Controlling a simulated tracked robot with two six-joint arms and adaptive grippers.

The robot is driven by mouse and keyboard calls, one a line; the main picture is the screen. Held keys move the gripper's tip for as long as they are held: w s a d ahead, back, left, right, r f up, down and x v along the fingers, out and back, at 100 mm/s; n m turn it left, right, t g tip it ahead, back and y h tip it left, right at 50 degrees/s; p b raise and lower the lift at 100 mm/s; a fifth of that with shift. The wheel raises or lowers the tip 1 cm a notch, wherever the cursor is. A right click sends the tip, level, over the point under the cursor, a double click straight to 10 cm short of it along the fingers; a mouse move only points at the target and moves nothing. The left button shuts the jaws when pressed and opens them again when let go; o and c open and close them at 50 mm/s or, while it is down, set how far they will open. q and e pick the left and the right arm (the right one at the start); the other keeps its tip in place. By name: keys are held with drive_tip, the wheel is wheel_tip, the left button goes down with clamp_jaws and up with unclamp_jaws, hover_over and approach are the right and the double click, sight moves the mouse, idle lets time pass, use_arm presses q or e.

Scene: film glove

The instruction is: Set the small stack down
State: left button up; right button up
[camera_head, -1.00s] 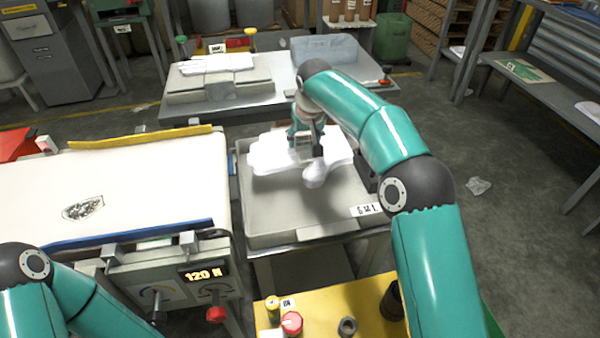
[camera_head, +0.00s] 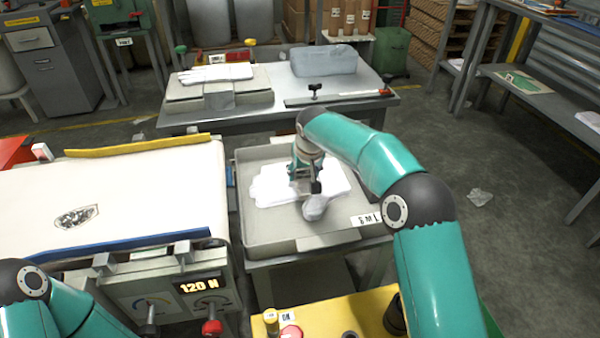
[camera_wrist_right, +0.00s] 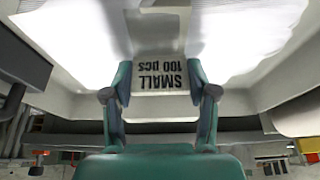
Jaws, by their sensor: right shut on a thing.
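The small stack of white gloves (camera_head: 272,186) is in the head view, over the grey tray (camera_head: 262,238) at the middle. My right gripper (camera_head: 306,182) is shut on it from above. In the right wrist view my fingers (camera_wrist_right: 158,94) close on the grey band (camera_wrist_right: 160,72) printed "SMALL 100 pcs", with white gloves (camera_wrist_right: 80,35) on both sides. The stack looks low in the tray, but I cannot tell whether it touches the bottom. My left gripper is outside the views.
A white belt (camera_head: 130,190) with blue and yellow edges runs left of the tray. A banded glove pile (camera_head: 215,74) and a grey block (camera_head: 324,60) are on the far table (camera_head: 270,108). A yellow panel (camera_head: 345,312) stands in front.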

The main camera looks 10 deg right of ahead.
sight(307, 193)
drive_tip(key=o, duration=1.2)
drive_tip(key=shift+r, duration=0.1)
drive_tip(key=p+v, duration=0.1)
drive_tip(key=v, duration=1.1)
drive_tip(key=shift+p, duration=0.3)
